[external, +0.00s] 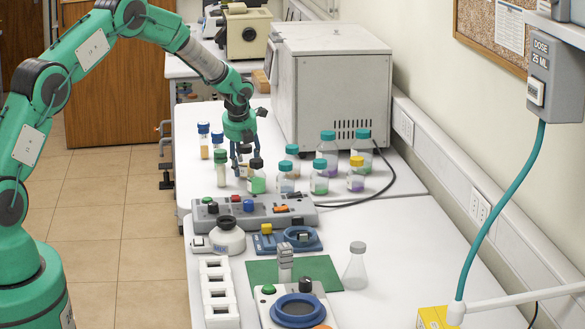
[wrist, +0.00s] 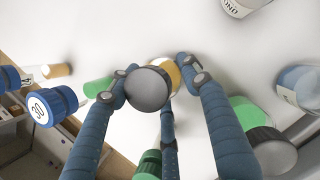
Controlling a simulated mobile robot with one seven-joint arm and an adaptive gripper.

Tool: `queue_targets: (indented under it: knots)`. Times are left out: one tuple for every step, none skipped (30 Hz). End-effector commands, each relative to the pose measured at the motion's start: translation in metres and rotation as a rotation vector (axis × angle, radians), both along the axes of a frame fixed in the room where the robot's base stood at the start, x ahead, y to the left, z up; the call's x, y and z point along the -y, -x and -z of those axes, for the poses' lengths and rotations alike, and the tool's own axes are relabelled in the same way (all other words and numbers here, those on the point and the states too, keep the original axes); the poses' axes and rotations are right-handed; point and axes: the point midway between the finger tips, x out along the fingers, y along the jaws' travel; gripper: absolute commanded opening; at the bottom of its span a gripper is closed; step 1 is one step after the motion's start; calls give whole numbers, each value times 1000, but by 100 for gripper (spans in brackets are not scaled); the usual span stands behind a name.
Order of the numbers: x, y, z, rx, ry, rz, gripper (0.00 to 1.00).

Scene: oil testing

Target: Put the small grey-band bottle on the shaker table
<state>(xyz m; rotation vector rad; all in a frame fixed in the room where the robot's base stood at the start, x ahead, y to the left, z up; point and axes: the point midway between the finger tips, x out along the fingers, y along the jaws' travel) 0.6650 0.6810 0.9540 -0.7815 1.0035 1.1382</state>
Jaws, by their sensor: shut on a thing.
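My gripper (wrist: 160,83) is closed around a small bottle with a dark grey cap (wrist: 149,89) and some amber showing at its side (wrist: 173,73). Any grey band on it is hidden by the fingers. In the external view my gripper (external: 242,163) points down among the bottles on the far bench, and the held bottle is mostly hidden. I cannot tell whether it is lifted. A pale device with a dark blue round top (external: 298,309) stands at the near bench's front; I cannot tell for sure if it is the shaker table.
A green-liquid bottle with a black cap (external: 256,179) and a green-capped vial (external: 220,169) stand close to my gripper. Several teal-capped bottles (external: 286,178) stand right of it. A long grey unit (external: 255,214), a flask (external: 356,268) and a white rack (external: 218,290) are nearer.

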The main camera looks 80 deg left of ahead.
Motion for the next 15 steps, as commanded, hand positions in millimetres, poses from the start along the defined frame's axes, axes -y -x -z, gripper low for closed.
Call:
queue_targets:
  knots:
    - [0,0,-1,0,-1,0,16]
    - [0,0,-1,0,-1,0,16]
    - [0,0,-1,0,-1,0,15]
    - [0,0,-1,0,-1,0,15]
    - [0,0,0,0,0,0,15]
    - [0,0,1,0,0,0,15]
    - [0,0,1,0,0,0,15]
    - [0,0,2,0,0,0,49]
    - [0,0,2,0,0,0,56]
    - [0,0,2,0,0,0,56]
    - [0,0,2,0,0,0,56]
    - [0,0,2,0,0,0,56]
    - [0,0,2,0,0,0,56]
    - [0,0,2,0,0,0,56]
    - [0,0,2,0,0,0,56]
